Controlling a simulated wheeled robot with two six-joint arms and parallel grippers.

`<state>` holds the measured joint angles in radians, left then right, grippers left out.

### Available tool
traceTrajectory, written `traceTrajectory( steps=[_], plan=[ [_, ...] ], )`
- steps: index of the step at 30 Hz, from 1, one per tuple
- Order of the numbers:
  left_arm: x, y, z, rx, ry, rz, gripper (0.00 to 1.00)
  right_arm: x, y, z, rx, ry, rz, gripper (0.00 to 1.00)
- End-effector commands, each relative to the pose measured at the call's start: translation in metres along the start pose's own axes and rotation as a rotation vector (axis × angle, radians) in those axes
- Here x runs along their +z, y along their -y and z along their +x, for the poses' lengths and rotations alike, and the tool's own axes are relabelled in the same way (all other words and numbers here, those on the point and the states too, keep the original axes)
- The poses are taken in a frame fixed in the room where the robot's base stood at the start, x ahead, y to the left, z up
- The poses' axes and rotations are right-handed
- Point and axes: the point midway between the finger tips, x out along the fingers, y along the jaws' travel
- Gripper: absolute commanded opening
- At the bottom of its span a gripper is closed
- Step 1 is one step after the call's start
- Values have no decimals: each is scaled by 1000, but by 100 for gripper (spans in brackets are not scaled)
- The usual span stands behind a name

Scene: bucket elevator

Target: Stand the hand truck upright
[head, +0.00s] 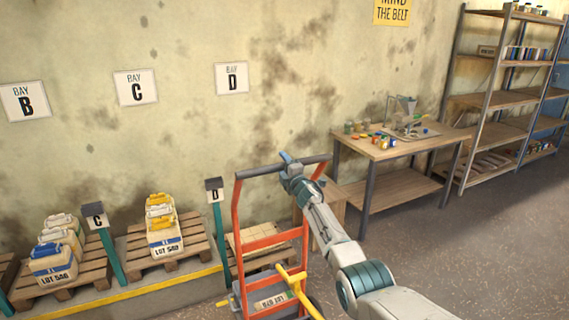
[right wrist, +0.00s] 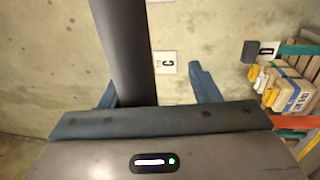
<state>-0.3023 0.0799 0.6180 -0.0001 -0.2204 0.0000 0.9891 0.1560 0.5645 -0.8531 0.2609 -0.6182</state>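The hand truck (head: 238,215) has an orange-red frame and a dark handle bar (head: 255,171) across its top. It stands in front of bay D, handle up; I cannot tell its exact tilt. My right gripper (head: 287,160) is at the handle bar. In the right wrist view, the fingers (right wrist: 157,88) are apart, with a dark bar (right wrist: 124,45) overlapping the left finger and a gap to the right one. My left gripper is out of view.
Pallets with sacks (head: 163,225) stand along the wall on the left, behind a yellow edge (head: 165,286). Teal posts with signs (head: 216,190) stand between bays. A wooden workbench (head: 400,146) and a shelf rack (head: 500,93) are at the right. Floor (head: 480,240) on the right is clear.

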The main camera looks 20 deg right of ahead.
Motion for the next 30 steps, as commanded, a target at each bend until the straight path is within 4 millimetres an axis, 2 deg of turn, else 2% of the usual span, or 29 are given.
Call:
traceTrajectory(
  steps=[1,10,14,20,30],
  plan=[
    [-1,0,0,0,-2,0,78,0,6,-2,-9,2,1,48],
    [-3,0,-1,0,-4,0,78,1,4,-2,-7,2,0,48],
    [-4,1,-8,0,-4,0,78,2,2,-7,-6,3,0,48],
    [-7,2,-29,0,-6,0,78,1,-1,-28,-7,2,-1,48],
    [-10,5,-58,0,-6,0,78,0,-1,-80,-5,2,-2,48]
  ],
)
